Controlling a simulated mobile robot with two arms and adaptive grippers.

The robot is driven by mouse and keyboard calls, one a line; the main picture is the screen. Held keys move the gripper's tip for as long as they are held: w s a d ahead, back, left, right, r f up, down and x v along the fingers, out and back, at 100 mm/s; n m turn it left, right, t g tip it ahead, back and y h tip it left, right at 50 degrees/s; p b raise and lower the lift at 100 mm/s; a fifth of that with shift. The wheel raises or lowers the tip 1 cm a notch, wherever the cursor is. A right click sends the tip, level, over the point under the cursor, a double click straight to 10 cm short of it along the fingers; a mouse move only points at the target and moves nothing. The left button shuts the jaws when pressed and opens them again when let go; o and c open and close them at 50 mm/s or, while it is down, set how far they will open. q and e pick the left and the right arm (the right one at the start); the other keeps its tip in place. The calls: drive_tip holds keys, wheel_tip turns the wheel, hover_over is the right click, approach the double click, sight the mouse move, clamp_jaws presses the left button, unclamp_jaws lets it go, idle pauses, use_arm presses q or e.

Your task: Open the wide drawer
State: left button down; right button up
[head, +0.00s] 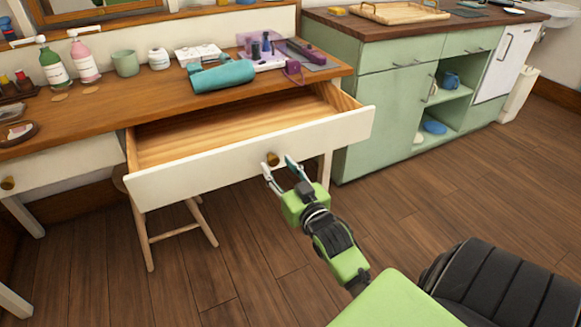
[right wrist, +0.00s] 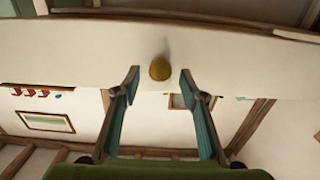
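The wide drawer (head: 200,177) of the wooden-topped desk is pulled well out, and its bare wooden inside shows empty. Its front is cream with a round brass knob (head: 272,159) right of the middle. My right gripper (head: 278,166) is open at the knob, its fingers pointing at the drawer front. In the right wrist view, the knob (right wrist: 160,69) sits between and just beyond the fingertips (right wrist: 160,76), with gaps on both sides. Neither finger seems to touch it. My left gripper is not in view.
The desk top (head: 105,98) holds bottles, a green cup (head: 125,63), a teal roll (head: 222,76) and small items. A stool (head: 178,222) stands beneath the drawer. A green cabinet (head: 380,105) stands at the right. The wooden floor (head: 440,190) before it is clear.

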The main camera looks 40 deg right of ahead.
drive_tip(key=v, duration=1)
